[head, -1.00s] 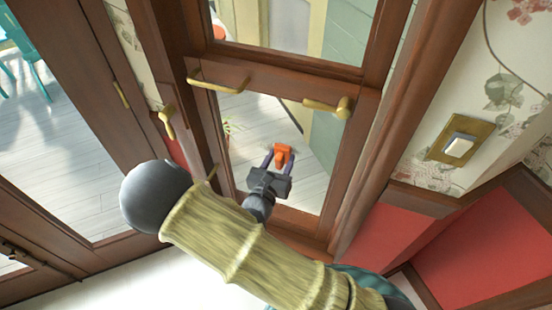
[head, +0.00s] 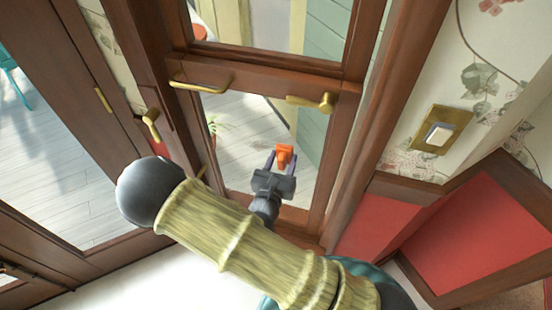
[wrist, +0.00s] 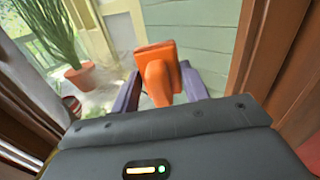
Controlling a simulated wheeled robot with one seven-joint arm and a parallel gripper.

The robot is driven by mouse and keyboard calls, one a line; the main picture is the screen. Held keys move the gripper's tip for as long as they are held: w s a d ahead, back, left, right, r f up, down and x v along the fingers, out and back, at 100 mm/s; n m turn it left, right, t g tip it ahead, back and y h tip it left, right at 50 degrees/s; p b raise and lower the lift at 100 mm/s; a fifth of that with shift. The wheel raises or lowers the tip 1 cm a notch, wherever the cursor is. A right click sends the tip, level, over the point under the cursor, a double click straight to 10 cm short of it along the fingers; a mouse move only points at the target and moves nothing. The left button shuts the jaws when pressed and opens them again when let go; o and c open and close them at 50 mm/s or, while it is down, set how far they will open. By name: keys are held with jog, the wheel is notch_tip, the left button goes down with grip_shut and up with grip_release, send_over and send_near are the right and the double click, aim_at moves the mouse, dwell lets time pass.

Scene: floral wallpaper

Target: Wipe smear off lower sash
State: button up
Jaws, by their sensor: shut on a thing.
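The lower sash is a glass pane in a brown wood frame; its glass (head: 240,115) shows in the middle of the head view. My gripper (head: 282,162) is in front of the right part of this pane. Its two purple fingers are shut on an orange wiper (head: 285,153), a block with a rounded handle. In the wrist view the wiper (wrist: 157,62) sits between the fingertips, its block facing the glass. Whether it touches the glass I cannot tell. I cannot make out a clear smear; the wiper and gripper hide part of the pane.
A brass handle (head: 203,86) and a brass latch (head: 312,102) sit on the rail above the lower pane. Brown frame posts stand close on both sides. A light switch (head: 440,133) is on the floral wall at right. Potted plants (wrist: 80,78) are beyond the glass.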

aim_at(267, 147)
jog(key=shift+s+d, duration=0.15)
jog(key=shift+d, duration=0.45)
jog(key=shift+r+p, duration=0.1)
jog(key=shift+p, duration=0.3)
jog(key=shift+a, duration=0.1)
jog(key=shift+w+a, duration=0.2)
jog(key=shift+a, duration=0.25)
jog(key=shift+w+a+p, duration=0.25)
jog(key=shift+a+p, duration=0.35)
jog(key=shift+a, duration=0.6)
jog(key=shift+w+a+p, duration=0.2)
jog(key=shift+a+p, duration=0.05)
jog(key=shift+a, duration=0.6)
jog(key=shift+w+a+p, duration=0.15)
jog(key=shift+a+p, duration=0.05)
jog(key=shift+a, duration=0.6)
